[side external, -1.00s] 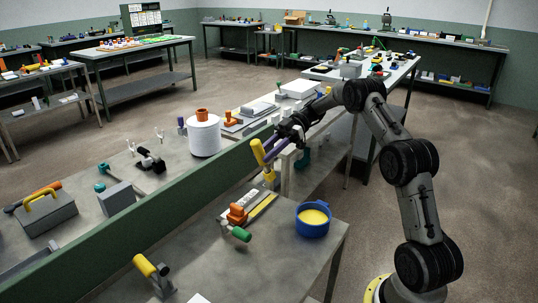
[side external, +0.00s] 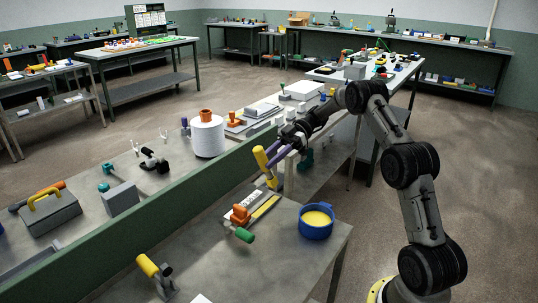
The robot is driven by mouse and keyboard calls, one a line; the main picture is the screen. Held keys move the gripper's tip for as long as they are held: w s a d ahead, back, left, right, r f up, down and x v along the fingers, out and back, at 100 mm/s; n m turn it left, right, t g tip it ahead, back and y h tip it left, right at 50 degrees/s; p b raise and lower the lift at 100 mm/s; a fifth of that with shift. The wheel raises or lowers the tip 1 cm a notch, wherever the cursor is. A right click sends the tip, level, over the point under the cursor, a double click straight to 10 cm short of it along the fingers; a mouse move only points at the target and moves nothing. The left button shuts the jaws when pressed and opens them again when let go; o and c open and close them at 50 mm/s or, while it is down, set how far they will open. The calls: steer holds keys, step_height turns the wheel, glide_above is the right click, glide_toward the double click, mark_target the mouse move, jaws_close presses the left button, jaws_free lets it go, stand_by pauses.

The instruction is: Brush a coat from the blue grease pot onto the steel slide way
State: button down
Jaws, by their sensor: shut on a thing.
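The blue grease pot (side external: 316,230) stands upright on the near bench, with yellow grease (side external: 317,217) inside. My gripper (side external: 273,152) is above the bench, up and left of the pot. It is shut on a yellow-handled brush (side external: 260,157), held tilted with its lower yellow end (side external: 271,182) downward. The bristles are too small to make out. Below and left of the brush lies a low grey piece with a yellow strip (side external: 266,206), probably the steel slide way. I cannot tell whether the strip is grease. The brush appears apart from the pot.
An orange clamp-like part (side external: 240,216) and a green handle (side external: 243,235) are at the slide way's near end. A yellow-handled tool (side external: 148,266) stands at the front left. A green divider (side external: 180,206) runs behind the bench. The bench's front middle is clear.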

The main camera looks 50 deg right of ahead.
mark_target(269, 176)
steer(key=shift+f, duration=2.85)
steer(key=shift+d+f, duration=0.1)
steer(key=shift+d, duration=1.15)
steer(key=shift+a, duration=1.2)
steer(key=shift+d, duration=1)
steer(key=shift+a, duration=1.15)
steer(key=shift+d+r, duration=0.1)
steer(key=shift+r, duration=4)
